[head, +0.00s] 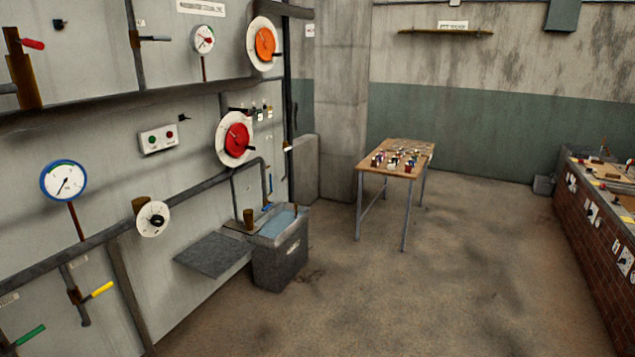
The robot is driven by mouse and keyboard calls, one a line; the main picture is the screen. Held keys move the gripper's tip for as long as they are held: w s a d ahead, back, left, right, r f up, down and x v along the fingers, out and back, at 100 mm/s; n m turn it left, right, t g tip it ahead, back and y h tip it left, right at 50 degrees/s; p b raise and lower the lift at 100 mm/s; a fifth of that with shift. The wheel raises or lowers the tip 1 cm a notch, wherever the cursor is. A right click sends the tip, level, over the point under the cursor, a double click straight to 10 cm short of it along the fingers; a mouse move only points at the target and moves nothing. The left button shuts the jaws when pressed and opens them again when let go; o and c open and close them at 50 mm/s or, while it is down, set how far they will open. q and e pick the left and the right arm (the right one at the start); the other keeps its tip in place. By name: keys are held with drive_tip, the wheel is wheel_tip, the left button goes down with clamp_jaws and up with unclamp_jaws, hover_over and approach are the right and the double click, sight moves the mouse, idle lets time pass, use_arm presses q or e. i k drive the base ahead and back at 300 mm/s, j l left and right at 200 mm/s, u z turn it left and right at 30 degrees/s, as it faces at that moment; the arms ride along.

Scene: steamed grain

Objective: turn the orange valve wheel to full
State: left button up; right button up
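The orange valve wheel (265,44) is mounted on a round white dial plate (252,60) high on the grey panel wall, left of centre in the head view. It has a small dark handle or pointer on its right side. The markings on its plate are too small to read. Neither of my grippers shows in the head view, and nothing touches the wheel.
A red valve wheel (237,139) sits below the orange one. Gauges (64,181), pipes and coloured levers (103,289) cover the wall. A water-filled tank (279,253) and a grey ledge (212,254) stick out below. A wooden table (397,160) stands behind. The middle floor is clear.

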sight(265, 42)
drive_tip(key=i+u, duration=0.2)
drive_tip(key=i, duration=2.35)
